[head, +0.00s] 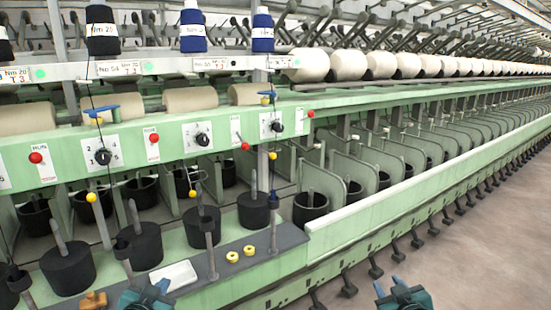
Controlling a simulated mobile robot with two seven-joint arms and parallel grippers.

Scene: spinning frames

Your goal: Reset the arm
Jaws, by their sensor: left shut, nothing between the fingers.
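My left gripper (146,293) is at the bottom edge, left of centre, just in front of the grey shelf of the spinning frame (410,203). It is shut and empty. My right gripper (389,288) is at the bottom edge, right of centre, over the floor. Only its blue-tipped end shows, and I cannot tell whether it is open. No object shows at its tips. Most of both arms is out of view below.
The grey shelf (232,273) holds a white tray (173,275), two yellow rings (232,257) and an orange-brown piece (93,300). Black pots (68,268) with upright rods stand behind. Dark feet (348,284) line the frame's base. Bare floor (480,255) lies right.

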